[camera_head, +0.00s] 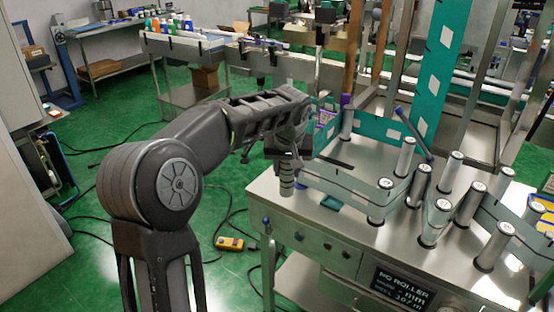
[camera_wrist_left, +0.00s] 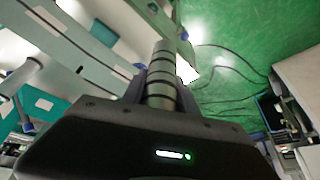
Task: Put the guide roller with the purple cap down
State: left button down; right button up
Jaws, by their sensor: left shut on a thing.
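My left gripper (camera_head: 288,152) is shut on a grey metal roller with dark rings (camera_head: 286,178). It holds the roller roughly upright at the left edge of the steel machine table (camera_head: 262,190). In the left wrist view the same banded roller (camera_wrist_left: 161,78) stands between the fingers. No purple cap shows on the held roller, and its gripped end is hidden by the gripper. A purple top (camera_head: 346,100) shows on a metal post just behind my gripper. I cannot tell whether the held roller touches anything below. My right gripper is not in view.
Several upright rollers with pale caps, one of them here (camera_head: 442,205), stand on the table's right half, with the green and grey web (camera_head: 345,186) running around them. A blue-ended bar (camera_head: 413,134) leans among them. A yellow pendant (camera_head: 230,243) and cables lie on the floor.

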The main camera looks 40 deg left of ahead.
pick_arm(q)
jog(key=s+d+f+m+h, duration=0.1)
jog(key=s+d+f+m, duration=0.1)
jog(key=d+f, duration=0.4)
jog(key=s+d+f+m+h, duration=0.1)
jog(key=s+d+f+m, duration=0.2)
jog(key=d, duration=1.1)
notch_tip(320, 180, down, 3)
jog(key=shift+s+f+m+t+h, duration=0.15)
jog(key=shift+m+t+h, duration=0.2)
jog(key=shift+m, duration=0.45)
jog(key=shift+d, duration=0.15)
